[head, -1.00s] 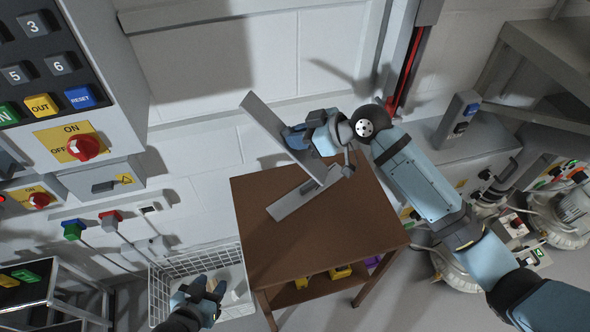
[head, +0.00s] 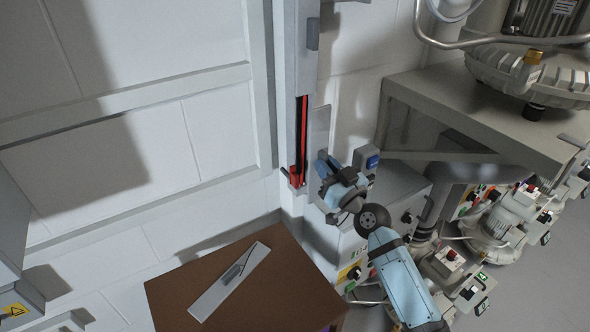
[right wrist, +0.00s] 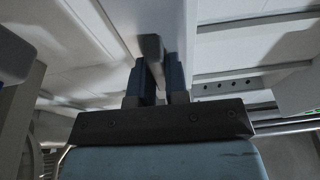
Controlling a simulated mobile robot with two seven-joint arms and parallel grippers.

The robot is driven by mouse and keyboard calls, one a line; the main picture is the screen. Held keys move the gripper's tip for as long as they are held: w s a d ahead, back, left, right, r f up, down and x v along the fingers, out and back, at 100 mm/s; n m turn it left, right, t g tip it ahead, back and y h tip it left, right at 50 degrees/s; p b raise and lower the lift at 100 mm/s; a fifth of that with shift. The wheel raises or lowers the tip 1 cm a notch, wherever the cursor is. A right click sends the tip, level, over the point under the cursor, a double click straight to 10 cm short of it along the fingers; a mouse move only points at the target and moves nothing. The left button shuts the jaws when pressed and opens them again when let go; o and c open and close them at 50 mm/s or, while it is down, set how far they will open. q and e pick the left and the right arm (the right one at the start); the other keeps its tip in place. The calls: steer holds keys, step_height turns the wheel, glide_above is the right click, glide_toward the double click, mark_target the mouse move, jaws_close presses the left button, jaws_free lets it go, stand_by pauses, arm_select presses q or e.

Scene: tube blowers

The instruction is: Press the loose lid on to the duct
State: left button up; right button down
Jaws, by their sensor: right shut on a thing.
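The duct (head: 284,110) is an upright grey channel on the wall, in the upper middle of the head view. A narrow length of it is open, showing red inside. The loose lid (head: 321,122) is a grey strip, held roughly upright just right of that open length; I cannot tell whether they touch. My right gripper (head: 325,166) is shut on the lid near its lower part. In the right wrist view, the fingers (right wrist: 161,78) close around a dark bar in front of a pale surface. My left gripper is out of view.
A brown table (head: 265,300) stands below, with a flat grey strip with a handle (head: 230,280) lying on it. Control boxes (head: 366,160) are close right of my right gripper. A grey bench with a large blower (head: 525,75) is farther right.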

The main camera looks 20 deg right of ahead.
mark_target(316, 155)
steer(key=shift+w, duration=2.6)
steer(key=shift+f+b, duration=0.1)
steer(key=shift+b, duration=0.2)
steer(key=shift+w+a, duration=0.15)
steer(key=shift+w, duration=0.55)
stand_by(0.4)
steer(key=c, duration=1.1)
jaws_free()
steer(key=shift+o, duration=0.2)
